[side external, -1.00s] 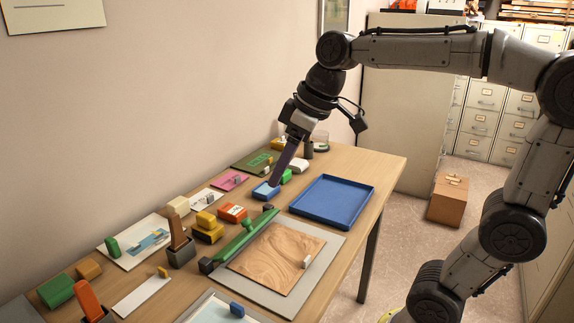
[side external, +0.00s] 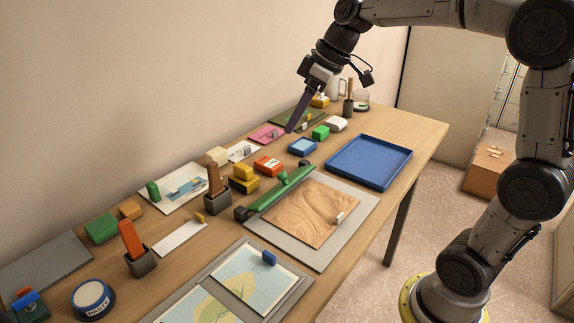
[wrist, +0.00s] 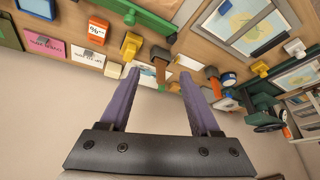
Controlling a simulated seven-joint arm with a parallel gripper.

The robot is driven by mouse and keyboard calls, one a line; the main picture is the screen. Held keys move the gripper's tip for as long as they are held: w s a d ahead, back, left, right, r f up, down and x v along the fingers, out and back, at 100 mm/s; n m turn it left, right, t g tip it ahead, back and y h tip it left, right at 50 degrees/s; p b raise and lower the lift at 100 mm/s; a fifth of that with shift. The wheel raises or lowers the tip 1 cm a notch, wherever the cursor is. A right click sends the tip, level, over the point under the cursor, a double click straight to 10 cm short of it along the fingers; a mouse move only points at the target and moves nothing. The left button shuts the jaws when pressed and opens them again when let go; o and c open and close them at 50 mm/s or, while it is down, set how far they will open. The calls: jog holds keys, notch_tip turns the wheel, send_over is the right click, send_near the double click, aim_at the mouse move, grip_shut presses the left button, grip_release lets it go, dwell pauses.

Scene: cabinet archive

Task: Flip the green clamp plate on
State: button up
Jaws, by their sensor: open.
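The green clamp plate (side external: 268,198) is a long narrow bar with a raised knob midway and dark blocks near its ends. It lies along the left edge of a grey base (side external: 345,228), beside a wood-grain board (side external: 300,215). In the wrist view, part of a green bar (wrist: 140,14) shows at the top edge. My gripper (side external: 290,130) hangs above the back part of the table near a pink card, apart from the clamp plate. In the wrist view, the purple fingers of my gripper (wrist: 160,73) are spread with nothing between them.
A blue tray (side external: 368,162) lies right of the base. Yellow blocks (side external: 243,178), an orange box (side external: 268,165) and a dark holder with a brown handle (side external: 217,200) stand left of the clamp plate. A map board (side external: 255,285) lies in front. The wall runs along the left.

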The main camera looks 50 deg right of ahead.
jog(key=m, duration=0.2)
send_near(282, 172)
jog(key=shift+g, duration=0.3)
jog(key=x, duration=0.8)
jog(key=shift+w+a+f, duration=0.15)
jog(key=shift+w+f, duration=0.15)
jog(key=shift+w, duration=0.05)
grip_shut()
